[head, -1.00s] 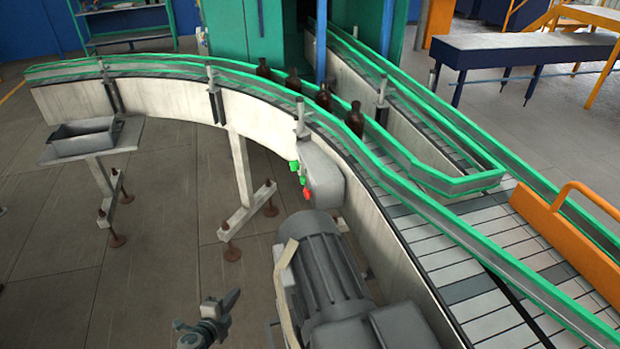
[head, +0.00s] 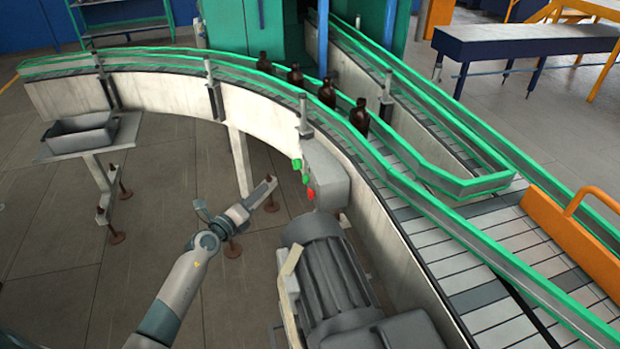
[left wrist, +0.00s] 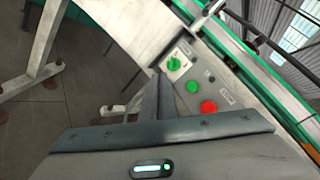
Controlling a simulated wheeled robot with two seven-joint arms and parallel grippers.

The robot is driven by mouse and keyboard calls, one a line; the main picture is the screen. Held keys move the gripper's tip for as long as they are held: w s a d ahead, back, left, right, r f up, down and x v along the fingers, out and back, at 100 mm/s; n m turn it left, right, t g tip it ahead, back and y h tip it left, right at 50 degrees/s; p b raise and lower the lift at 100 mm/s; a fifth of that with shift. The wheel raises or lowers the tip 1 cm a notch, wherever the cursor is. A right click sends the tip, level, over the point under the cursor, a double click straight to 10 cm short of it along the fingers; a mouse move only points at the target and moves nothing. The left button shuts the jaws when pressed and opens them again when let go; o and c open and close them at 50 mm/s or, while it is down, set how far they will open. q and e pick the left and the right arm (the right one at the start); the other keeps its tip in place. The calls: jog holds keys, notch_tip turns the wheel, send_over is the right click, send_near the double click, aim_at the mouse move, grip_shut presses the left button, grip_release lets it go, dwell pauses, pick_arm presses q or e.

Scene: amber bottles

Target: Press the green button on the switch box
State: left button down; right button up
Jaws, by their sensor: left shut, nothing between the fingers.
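The switch box (head: 328,175) is a grey housing on the side of the conveyor. It carries a green knob (left wrist: 174,64) on a pale plate, a round green button (head: 305,179) and a red button (head: 310,193). In the left wrist view the green button (left wrist: 192,87) sits between the knob and the red button (left wrist: 208,107). My left gripper (head: 270,183) is shut and empty, to the left of the box and apart from it in the head view. In the left wrist view its fingers (left wrist: 162,80) point toward the panel, left of the green button.
A grey motor (head: 330,270) stands just below the box. The curved conveyor wall (head: 170,95) runs behind, with several amber bottles (head: 358,117) on the belt. A grey tray (head: 80,135) on a stand is at the left. Open floor lies left of my arm.

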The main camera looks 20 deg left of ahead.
aim_at(306, 179)
pick_arm(q)
jog(key=shift+r, duration=0.2)
jog(key=shift+w+d, duration=0.1)
jog(key=w+d+p, duration=0.1)
jog(key=w+d, duration=0.4)
jog(key=d, duration=0.2)
dwell(0.7)
jog(key=shift+w, duration=0.1)
dwell(1.3)
jog(key=shift+w+d+p, duration=0.25)
jog(key=shift+p, duration=0.05)
dwell(0.5)
